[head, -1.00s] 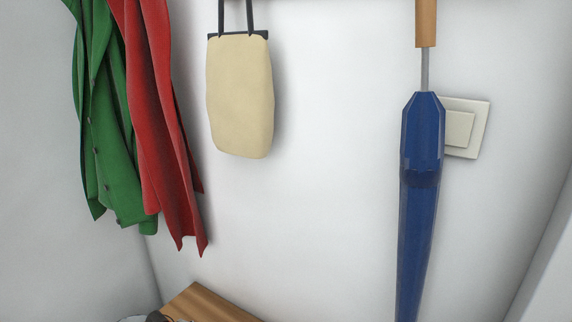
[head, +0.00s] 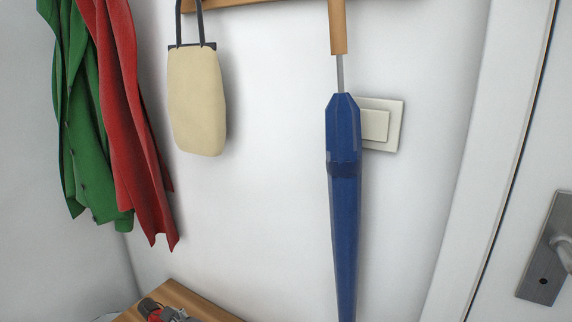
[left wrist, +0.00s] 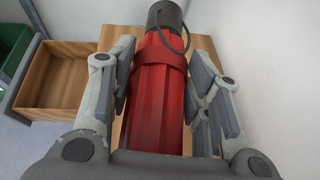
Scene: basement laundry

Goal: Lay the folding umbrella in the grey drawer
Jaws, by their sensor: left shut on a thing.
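The red folding umbrella (left wrist: 158,85), with a black handle end (left wrist: 166,14) and a strap loop, lies between the fingers of my left gripper (left wrist: 160,85) in the left wrist view. The gripper is shut on it, over or at a wooden top; I cannot tell whether the umbrella touches that top. The grey drawer (left wrist: 22,78) stands open to the left of the gripper, its wooden inside bare where visible. In the head view, a small part of the red umbrella (head: 153,312) shows at the bottom edge. My right gripper is not in view.
A long blue umbrella (head: 343,180) and a beige bag (head: 196,100) hang on the wall. Green (head: 88,130) and red (head: 130,120) garments hang at left. A door with a handle (head: 550,250) is at right. A green thing (left wrist: 12,48) is beyond the drawer.

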